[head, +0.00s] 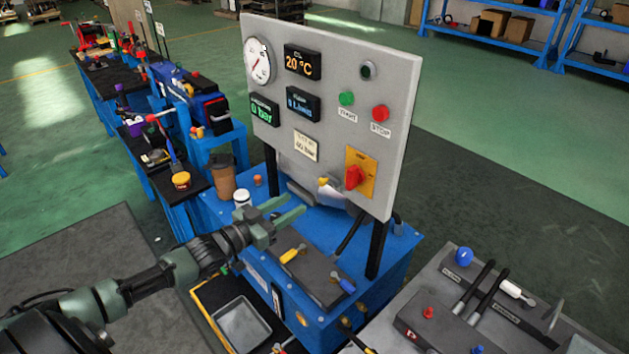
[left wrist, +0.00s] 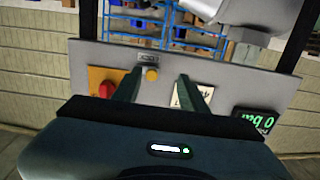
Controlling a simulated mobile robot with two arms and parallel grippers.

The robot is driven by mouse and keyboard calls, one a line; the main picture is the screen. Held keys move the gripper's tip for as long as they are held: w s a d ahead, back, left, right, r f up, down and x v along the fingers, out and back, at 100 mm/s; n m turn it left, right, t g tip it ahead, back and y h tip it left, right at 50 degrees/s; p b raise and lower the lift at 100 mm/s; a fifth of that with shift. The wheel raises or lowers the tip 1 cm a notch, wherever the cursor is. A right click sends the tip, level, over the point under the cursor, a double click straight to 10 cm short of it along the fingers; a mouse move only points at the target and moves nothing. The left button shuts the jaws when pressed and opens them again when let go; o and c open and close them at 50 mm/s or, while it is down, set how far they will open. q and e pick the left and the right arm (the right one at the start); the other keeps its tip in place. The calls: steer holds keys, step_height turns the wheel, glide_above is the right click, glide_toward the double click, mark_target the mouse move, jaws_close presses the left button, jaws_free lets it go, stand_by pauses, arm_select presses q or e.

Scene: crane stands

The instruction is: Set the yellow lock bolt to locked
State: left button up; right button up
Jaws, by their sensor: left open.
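The yellow lock bolt appears to be the small yellow knob (head: 323,182) at the lower edge of the grey control panel in the head view. My left gripper (head: 295,203) is open and empty, in front of the panel and to the left of the knob. Whether the bolt is locked cannot be told. My right gripper is not in view.
The grey panel (head: 400,90) carries gauges, buttons and a red rotary switch (head: 353,177) near the knob. Below is a blue stand (head: 385,262) with yellow-handled (head: 291,255) and blue-handled levers.

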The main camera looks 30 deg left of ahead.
mark_target(321, 184)
arm_select(q)
steer(key=shift+h, duration=0.3)
steer(key=w+d+r, duration=0.1)
steer(key=w, duration=0.1)
steer(key=w+d, duration=0.1)
steer(key=w, duration=0.1)
steer(key=w+d+r+p, duration=0.1)
steer(key=w, duration=0.1)
steer(key=shift+r, duration=0.3)
steer(key=shift+x, duration=0.8)
steer(key=shift+f, duration=0.1)
jaws_close()
